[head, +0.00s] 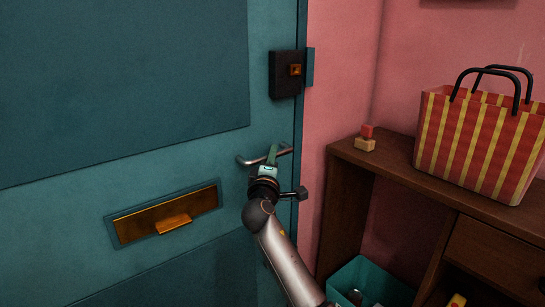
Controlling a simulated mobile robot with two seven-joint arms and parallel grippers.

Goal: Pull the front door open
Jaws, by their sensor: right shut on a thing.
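The front door (120,180) is a teal panelled door that fills the left half of the head view. Its right edge lies along the pink wall, and no gap shows there. A curved metal door handle (247,160) sits near that edge. My right gripper (272,155) is shut on the handle, and its wrist covers part of the door below. A dark lock box (284,74) is mounted above the handle. My left gripper is not in view.
A brass letter slot (165,214) is on the door. To the right, a brown wooden cabinet (400,165) stands against the wall, with a striped bag (480,145) and small blocks (366,141) on top. A teal bin (365,278) is below, close to my right arm.

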